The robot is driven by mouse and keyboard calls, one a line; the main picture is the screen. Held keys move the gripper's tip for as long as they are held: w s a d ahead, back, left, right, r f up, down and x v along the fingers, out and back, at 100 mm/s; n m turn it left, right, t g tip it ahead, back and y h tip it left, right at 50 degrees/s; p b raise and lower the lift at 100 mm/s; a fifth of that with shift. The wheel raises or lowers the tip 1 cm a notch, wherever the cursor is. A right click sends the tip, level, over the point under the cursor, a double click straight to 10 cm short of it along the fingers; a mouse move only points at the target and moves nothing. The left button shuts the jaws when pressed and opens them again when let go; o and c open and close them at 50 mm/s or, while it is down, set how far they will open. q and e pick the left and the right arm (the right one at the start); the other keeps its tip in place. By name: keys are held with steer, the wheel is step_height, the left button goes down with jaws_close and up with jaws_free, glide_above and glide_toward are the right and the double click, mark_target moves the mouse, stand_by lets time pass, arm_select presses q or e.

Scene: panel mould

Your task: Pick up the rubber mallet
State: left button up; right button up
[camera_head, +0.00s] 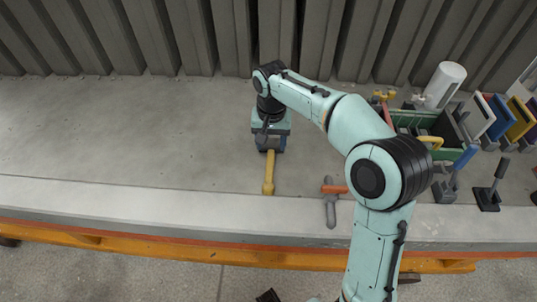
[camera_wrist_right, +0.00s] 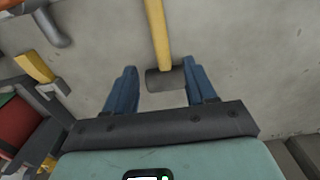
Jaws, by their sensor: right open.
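The rubber mallet lies on the concrete slab, its yellow handle (camera_head: 268,175) pointing toward the slab's front edge in the head view. Its dark grey head (camera_wrist_right: 163,80) shows in the wrist view, and its yellow handle runs to the top edge there. In the head view the head is hidden by my right gripper (camera_head: 270,147), which points down over that end. In the wrist view my right gripper (camera_wrist_right: 160,72) is open, with one blue finger on each side of the mallet head. The right finger looks close to the head; contact cannot be told. My left gripper is not in view.
A grey tool with an orange part (camera_head: 331,200) lies right of the mallet, close to my right arm. Right of the arm stand a green crate (camera_head: 465,153), a white cylinder (camera_head: 445,83), a black stand (camera_head: 488,198) and several coloured pieces. The slab (camera_head: 120,140) left of the mallet is clear.

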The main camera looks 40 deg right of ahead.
mark_target(270, 160)
steer(key=f, duration=0.3)
steer(key=f+b, duration=0.1)
steer(key=f, duration=0.5)
steer(key=shift+w, duration=0.25)
steer(key=shift+r, duration=0.1)
jaws_close()
